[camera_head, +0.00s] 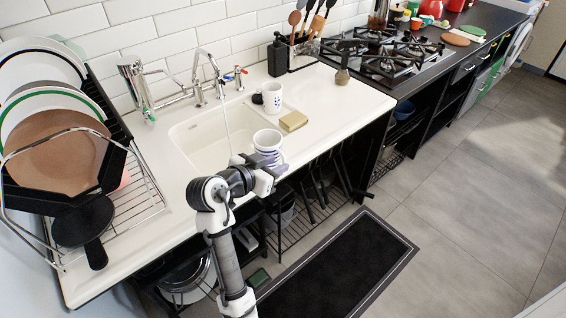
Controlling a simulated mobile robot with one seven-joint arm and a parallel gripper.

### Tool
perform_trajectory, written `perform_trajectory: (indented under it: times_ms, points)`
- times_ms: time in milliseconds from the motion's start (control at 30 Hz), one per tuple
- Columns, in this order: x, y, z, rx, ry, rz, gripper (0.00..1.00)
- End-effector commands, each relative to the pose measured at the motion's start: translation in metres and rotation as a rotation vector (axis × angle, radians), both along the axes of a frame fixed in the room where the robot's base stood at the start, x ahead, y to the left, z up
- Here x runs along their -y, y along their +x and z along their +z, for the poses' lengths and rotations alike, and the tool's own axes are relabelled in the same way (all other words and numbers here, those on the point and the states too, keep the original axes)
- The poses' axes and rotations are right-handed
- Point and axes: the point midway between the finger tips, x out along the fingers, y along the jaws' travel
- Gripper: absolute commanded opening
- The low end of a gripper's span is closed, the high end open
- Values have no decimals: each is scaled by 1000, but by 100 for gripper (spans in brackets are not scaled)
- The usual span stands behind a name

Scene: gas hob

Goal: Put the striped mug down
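The striped mug (267,141) is white with blue bands. It appears at the front edge of the sink counter, right at the end of my arm. My gripper (262,167) meets the mug's lower part and appears shut on it. The fingertips are hard to make out against the mug. The mug looks roughly upright and seems held above the counter's front edge; the exact height cannot be told.
Bare white counter (345,100) extends right toward the gas hob (385,58). A loaded dish rack (130,205) fills the left end. Taps stand at the back.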

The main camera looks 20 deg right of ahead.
Motion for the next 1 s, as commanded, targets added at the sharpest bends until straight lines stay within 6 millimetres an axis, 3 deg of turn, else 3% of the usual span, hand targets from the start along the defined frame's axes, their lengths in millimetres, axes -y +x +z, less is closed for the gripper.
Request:
perform_trajectory:
  times_ms: [200,400,1000]
  points:
    - [-37,-22,17,3,1,3,31]
    - [-55,-33,26,2,1,0,31]
    - [-58,-36,28,0,0,-1,31]
